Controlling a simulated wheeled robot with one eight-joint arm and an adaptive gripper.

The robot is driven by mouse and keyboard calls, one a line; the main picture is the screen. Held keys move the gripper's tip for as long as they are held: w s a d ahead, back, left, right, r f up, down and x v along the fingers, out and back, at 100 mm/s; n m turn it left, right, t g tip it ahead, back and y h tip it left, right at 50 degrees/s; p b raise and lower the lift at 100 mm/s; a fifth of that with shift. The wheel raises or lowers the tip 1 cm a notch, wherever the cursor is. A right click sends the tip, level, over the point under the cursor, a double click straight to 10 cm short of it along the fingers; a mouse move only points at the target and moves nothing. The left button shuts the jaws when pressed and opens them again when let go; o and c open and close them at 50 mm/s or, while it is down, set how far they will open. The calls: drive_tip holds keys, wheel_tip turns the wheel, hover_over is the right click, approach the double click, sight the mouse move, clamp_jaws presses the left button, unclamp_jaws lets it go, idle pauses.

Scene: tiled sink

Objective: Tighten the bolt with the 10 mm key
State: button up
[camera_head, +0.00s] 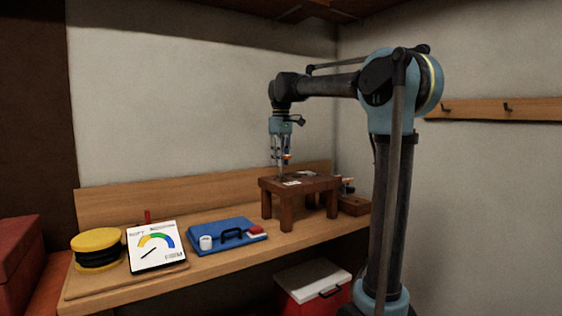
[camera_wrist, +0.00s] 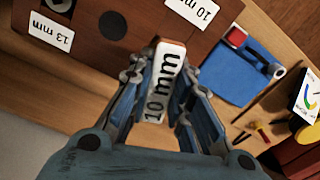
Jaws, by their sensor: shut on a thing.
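My gripper (camera_wrist: 164,82) is shut on the 10 mm key (camera_wrist: 163,90), whose white face reads "10 mm" between the fingers in the wrist view. The key's working end is hidden. In the head view my gripper (camera_head: 281,158) points down just above the left part of a brown wooden stand (camera_head: 300,186), with an orange spot at its fingers. I cannot make out the bolt for certain.
Left of the stand on the wooden bench lie a blue mat (camera_head: 213,241) with small items, a white gauge panel (camera_head: 153,246) marked soft to firm, and a yellow-and-black round thing (camera_head: 97,249). A small wooden block (camera_head: 353,206) stands right of the stand. A red box (camera_head: 312,287) is below.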

drive_tip(key=m, duration=0.6)
idle(0.3)
drive_tip(key=shift+m, duration=0.5)
drive_tip(key=o, duration=1.1)
drive_tip(key=shift+r, duration=0.1)
drive_tip(key=shift+r, duration=3.45)
drive_tip(key=shift+s, duration=0.1)
